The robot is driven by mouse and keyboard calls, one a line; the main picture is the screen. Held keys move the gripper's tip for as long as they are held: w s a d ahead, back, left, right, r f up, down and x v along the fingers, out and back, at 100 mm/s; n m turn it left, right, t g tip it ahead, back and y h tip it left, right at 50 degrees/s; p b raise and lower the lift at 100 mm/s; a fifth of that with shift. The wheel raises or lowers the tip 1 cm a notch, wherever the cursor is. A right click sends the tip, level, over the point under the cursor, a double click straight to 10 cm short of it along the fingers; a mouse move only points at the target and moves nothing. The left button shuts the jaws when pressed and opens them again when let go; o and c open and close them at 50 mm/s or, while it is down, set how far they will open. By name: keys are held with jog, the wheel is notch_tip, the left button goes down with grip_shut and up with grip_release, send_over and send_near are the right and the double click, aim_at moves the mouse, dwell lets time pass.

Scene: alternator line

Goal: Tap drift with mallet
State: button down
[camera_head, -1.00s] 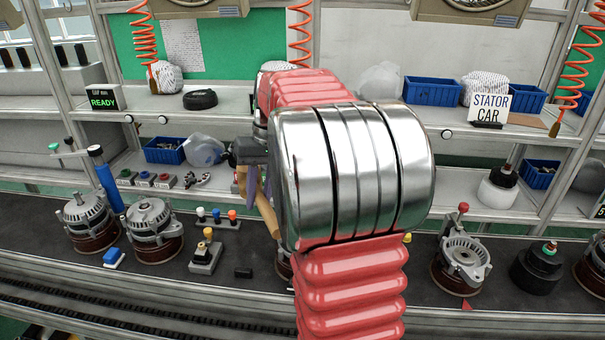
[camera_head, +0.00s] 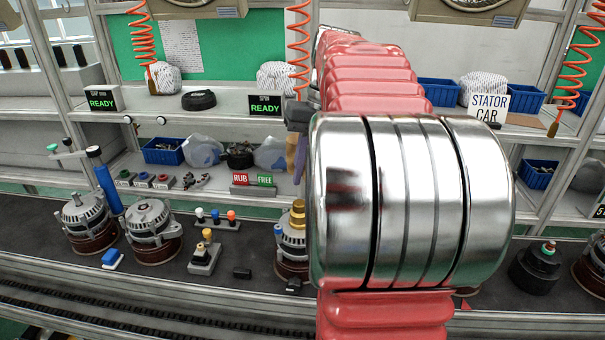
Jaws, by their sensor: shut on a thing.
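My gripper (camera_head: 297,118) shows only in part, as a dark grey piece at the left edge of my large silver arm joint. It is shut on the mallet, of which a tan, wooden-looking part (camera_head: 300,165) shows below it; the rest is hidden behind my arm. A brass stepped piece, which looks like the drift (camera_head: 297,213), stands upright on an alternator (camera_head: 291,262) on the dark bench. The gripper and mallet appear above the brass piece in the picture, apart from it. My arm covers the right side of that alternator.
Two alternators (camera_head: 153,232) stand at the left, near a blue upright post (camera_head: 108,187). RUB and FREE signs (camera_head: 253,185) stand on the shelf behind. A black round part (camera_head: 537,270) sits right.

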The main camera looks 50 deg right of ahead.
jog(key=shift+f, duration=0.95)
jog(key=shift+f, duration=0.1)
notch_tip(320, 180, down, 8)
jog(key=shift+r, duration=4.05)
